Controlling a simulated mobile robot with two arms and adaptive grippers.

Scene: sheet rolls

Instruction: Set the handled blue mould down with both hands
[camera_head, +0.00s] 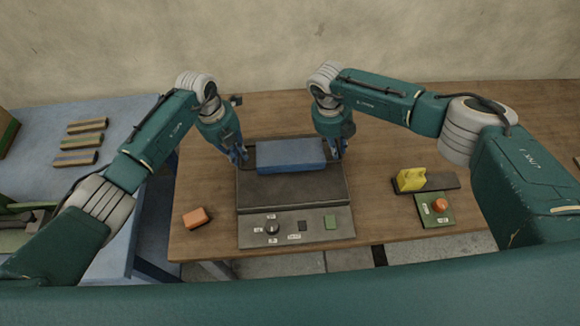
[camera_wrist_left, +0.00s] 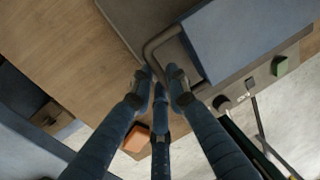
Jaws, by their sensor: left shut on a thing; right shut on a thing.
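The blue mould (camera_head: 291,156) is a long blue block with a handle at each end. In the head view it is over the back part of the dark machine plate (camera_head: 290,190); I cannot tell whether it touches the plate. My left gripper (camera_head: 240,157) is shut on its left handle. In the left wrist view the blue mould (camera_wrist_left: 240,40) is at the top right, and the fingers (camera_wrist_left: 160,85) close around the dark bent handle (camera_wrist_left: 158,45). My right gripper (camera_head: 338,152) is shut at the mould's right end, where the handle is mostly hidden.
The machine's front panel (camera_head: 290,229) has a knob and buttons. An orange block (camera_head: 195,217) lies left of it. A yellow block (camera_head: 410,179) and a green box with an orange button (camera_head: 436,209) are at right. A blue table (camera_head: 60,120) with striped bars stands at left.

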